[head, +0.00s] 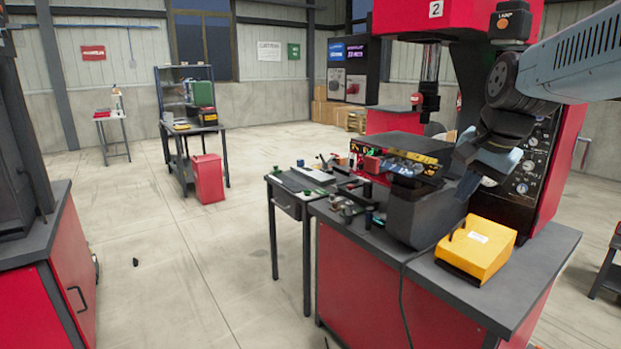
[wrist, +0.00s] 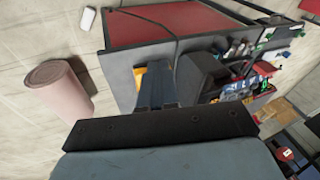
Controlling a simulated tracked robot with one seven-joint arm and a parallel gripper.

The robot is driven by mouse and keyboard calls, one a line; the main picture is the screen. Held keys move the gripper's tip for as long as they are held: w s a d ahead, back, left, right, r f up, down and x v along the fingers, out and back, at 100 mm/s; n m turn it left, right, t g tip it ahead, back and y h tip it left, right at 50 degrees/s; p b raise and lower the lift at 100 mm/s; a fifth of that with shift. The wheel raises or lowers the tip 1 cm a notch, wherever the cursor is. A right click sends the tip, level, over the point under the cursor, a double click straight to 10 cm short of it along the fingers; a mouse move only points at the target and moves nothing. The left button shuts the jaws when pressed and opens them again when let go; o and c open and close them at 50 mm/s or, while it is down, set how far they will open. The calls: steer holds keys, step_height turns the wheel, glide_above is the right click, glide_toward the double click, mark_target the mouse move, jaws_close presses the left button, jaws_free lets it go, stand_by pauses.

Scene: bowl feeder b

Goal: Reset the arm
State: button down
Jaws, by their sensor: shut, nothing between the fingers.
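My gripper (head: 490,168) hangs from my arm at the right of the head view, in front of the large red machine. It is in the air above the grey workbench top, above and behind the yellow box (head: 477,248). In the wrist view the fingers of my gripper (wrist: 157,86) lie together, with nothing seen between them. They partly hide the yellow box (wrist: 138,76) there. My gripper appears apart from the bench and everything on it.
A dark feeder bowl unit (head: 422,208) stands on the red workbench (head: 385,290). Small parts and fixtures lie left of it. The red machine (head: 560,150) rises close behind my arm. A pinkish cylinder (wrist: 58,85) stands on the floor. The floor at the left is mostly clear.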

steer(key=s+a+f+n, duration=0.2)
steer(key=s+n, duration=0.2)
steer(key=s, duration=0.1)
steer(key=s+a+f+n+t, duration=0.1)
steer(key=s+a+n, duration=0.2)
steer(key=s+n, duration=0.2)
steer(key=shift+s+a+f+h, duration=0.25)
steer(key=shift+s+f+h, duration=0.15)
steer(key=shift+s, duration=0.4)
